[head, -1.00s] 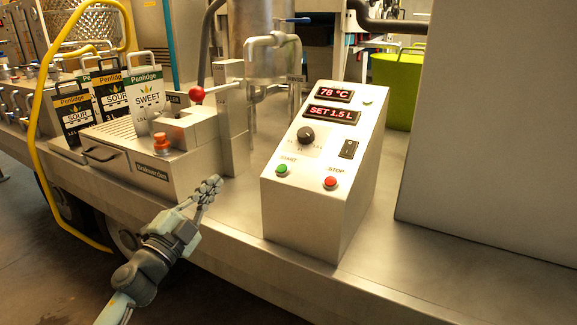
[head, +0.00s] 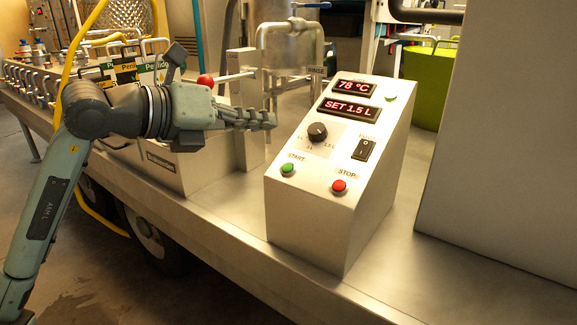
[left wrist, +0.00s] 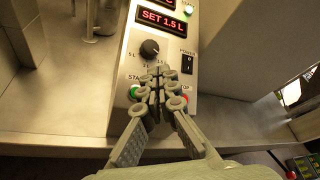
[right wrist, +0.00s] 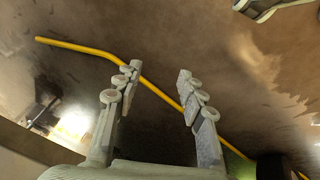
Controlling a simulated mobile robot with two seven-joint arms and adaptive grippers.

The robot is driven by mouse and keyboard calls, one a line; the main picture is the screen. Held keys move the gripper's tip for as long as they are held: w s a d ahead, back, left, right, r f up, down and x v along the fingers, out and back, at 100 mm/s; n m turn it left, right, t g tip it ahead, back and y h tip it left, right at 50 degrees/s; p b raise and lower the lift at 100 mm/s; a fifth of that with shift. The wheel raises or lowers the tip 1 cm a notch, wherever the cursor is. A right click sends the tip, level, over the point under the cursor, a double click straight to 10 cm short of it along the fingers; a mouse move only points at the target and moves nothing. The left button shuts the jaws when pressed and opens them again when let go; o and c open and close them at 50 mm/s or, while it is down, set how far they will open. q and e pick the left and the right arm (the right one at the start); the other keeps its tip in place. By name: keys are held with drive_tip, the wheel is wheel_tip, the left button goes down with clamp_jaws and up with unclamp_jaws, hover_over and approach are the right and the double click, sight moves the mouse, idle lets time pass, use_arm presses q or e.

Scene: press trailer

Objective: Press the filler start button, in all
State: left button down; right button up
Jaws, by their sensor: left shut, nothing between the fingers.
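The filler control box (head: 318,220) stands on the trailer deck with a sloped face. The green START button (head: 288,169) is at the lower left of that face, and the red STOP button (head: 339,187) is at its lower right. My left gripper (head: 272,119) is shut and empty, up and left of the START button, apart from it in the head view. In the left wrist view the START button (left wrist: 134,92) shows just left of the shut fingertips, which partly cover the STOP button. My right gripper (right wrist: 156,86) is open and empty above the floor.
The face also carries a dial (head: 317,132), a power switch (head: 363,150) and displays reading 78 °C and SET 1.5 L. A red-knobbed lever (head: 206,81) and cartons stand behind my left arm. A large grey panel (head: 500,150) rises at right. A yellow hose (right wrist: 85,48) crosses the floor.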

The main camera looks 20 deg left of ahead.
sight(288, 168)
use_arm(q)
drive_tip(key=w+d+f+b, duration=0.1)
drive_tip(key=w+f+b, duration=0.3)
drive_tip(key=f, duration=0.3)
drive_tip(key=shift+d+f+b, duration=0.25)
drive_tip(key=shift+f+b, duration=0.15)
use_arm(e)
drive_tip(key=w+d+v, duration=0.1)
drive_tip(key=v, duration=0.9)
drive_tip(key=shift+d+r+t+h, duration=0.3)
drive_tip(key=shift+r+h, duration=0.1)
drive_tip(key=shift+r, duration=0.25)
drive_tip(key=shift+w, duration=0.15)
drive_tip(key=shift+a+f, duration=0.1)
use_arm(q)
drive_tip(key=shift+w+d+f+b, duration=0.1)
drive_tip(key=shift+w+f+b, duration=0.1)
drive_tip(key=shift+f+b, duration=0.15)
use_arm(e)
drive_tip(key=shift+f, duration=0.25)
use_arm(q)
drive_tip(key=shift+w+f, duration=0.15)
drive_tip(key=shift+f, duration=0.25)
use_arm(e)
drive_tip(key=shift+f, duration=0.25)
use_arm(q)
drive_tip(key=shift+s+r, duration=0.35)
drive_tip(key=shift+r, duration=0.35)
use_arm(e)
drive_tip(key=shift+r, duration=0.4)
